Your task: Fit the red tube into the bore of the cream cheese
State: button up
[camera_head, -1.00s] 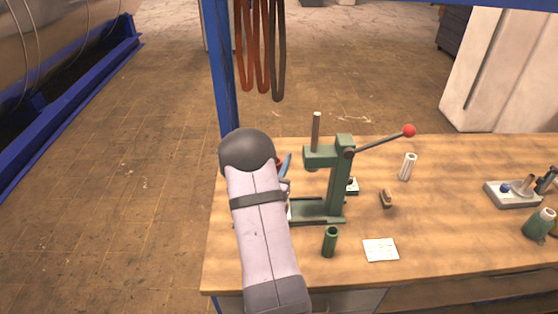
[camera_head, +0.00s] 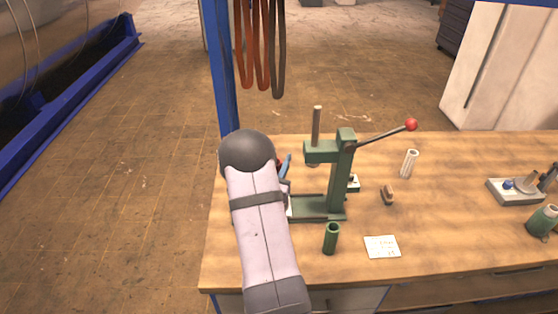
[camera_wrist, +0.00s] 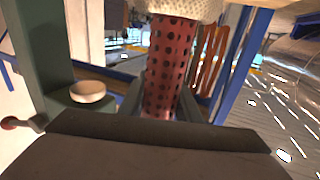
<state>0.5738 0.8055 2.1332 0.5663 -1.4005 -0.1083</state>
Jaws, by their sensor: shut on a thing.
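In the wrist view the red tube (camera_wrist: 168,65), pierced with dark holes, stands out from between the dark fingers of my gripper (camera_wrist: 160,100), which is shut on it. The speckled cream cheese (camera_wrist: 185,8) shows at the tube's far end, cut off by the picture's top edge. Its bore is hidden, and I cannot tell whether the tube is inside it or only against it. In the head view my arm covers most of the gripper and the cheese; only a small red bit (camera_head: 280,162) and a blue part (camera_head: 287,167) show beside the arm.
A green press (camera_head: 341,180) with a red-knobbed lever (camera_head: 411,125) stands close to my arm's right. A green tube (camera_head: 331,238), a white card (camera_head: 382,247), a brown piece (camera_head: 388,194) and a white fluted cylinder (camera_head: 409,163) are on the wooden table (camera_head: 450,220).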

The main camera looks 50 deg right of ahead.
jog(key=shift+f+b, duration=0.85)
jog(key=shift+f, duration=0.15)
jog(key=o, duration=1.1)
jog(key=shift+a, duration=0.1)
jog(key=b+v, duration=0.2)
jog(key=v, duration=0.5)
jog(key=shift+b, duration=0.35)
jog(key=shift+s+r, duration=0.1)
